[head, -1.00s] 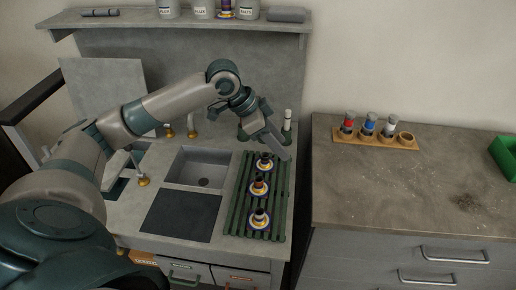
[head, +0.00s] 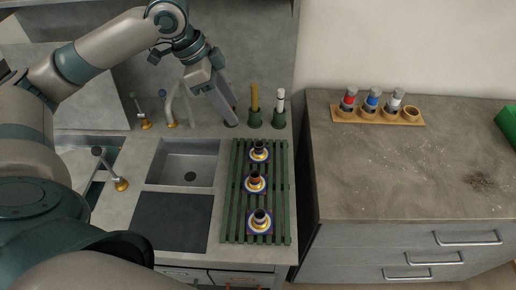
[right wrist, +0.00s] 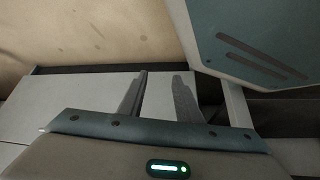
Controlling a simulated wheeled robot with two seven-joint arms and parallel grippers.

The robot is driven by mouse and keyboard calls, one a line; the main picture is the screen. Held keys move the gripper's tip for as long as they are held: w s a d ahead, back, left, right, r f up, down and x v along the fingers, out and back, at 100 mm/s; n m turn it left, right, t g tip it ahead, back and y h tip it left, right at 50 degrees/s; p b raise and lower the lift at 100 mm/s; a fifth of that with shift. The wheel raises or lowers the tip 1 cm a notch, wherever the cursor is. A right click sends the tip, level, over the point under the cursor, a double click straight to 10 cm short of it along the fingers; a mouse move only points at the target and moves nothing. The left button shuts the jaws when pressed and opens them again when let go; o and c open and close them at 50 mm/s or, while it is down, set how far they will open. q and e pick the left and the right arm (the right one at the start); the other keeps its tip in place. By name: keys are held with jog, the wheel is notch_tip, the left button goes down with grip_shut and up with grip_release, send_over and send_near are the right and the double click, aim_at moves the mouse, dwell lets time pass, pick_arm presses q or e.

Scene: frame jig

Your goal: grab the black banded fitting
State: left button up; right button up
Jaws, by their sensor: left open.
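Three small dark-topped fittings stand upright in a line on a green slatted rack (head: 285,205): a far one (head: 259,150), a middle one (head: 254,182) and a near one (head: 260,220). Each has a pale ring and a blue and yellow base. Their band colours are too small to tell apart surely, so I cannot say which is the black banded one. My left gripper (head: 229,112) is open and empty, behind the rack and apart from the fittings. My right gripper (right wrist: 160,95) shows only in the right wrist view, its fingers apart with nothing between them.
Two green holders, one with a yellow rod (head: 254,98) and one with a white rod (head: 280,101), stand behind the rack near my left gripper. A sink (head: 185,160) and brass-based taps lie left. A wooden holder (head: 375,117) sits on the right counter, otherwise largely bare.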

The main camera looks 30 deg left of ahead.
pick_arm(q)
jog(key=p, duration=0.1)
send_over(258, 144)
jog(key=s+a, duration=0.2)
notch_tip(258, 144, down, 10)
jog(key=shift+w+f, duration=0.1)
jog(key=shift+f, duration=0.05)
jog(key=shift+w+d+f, duration=0.15)
jog(key=shift+d+f, duration=0.05)
jog(key=shift+f, duration=0.35)
pick_arm(e)
jog(key=shift+g, duration=0.7)
jog(key=s, duration=0.1)
jog(key=s+d+f, duration=0.1)
jog(key=s, duration=0.2)
jog(key=shift+s+d+f, duration=0.25)
jog(key=shift+d+f, duration=0.05)
jog(key=shift+d, duration=0.1)
jog(key=shift+w, duration=0.1)
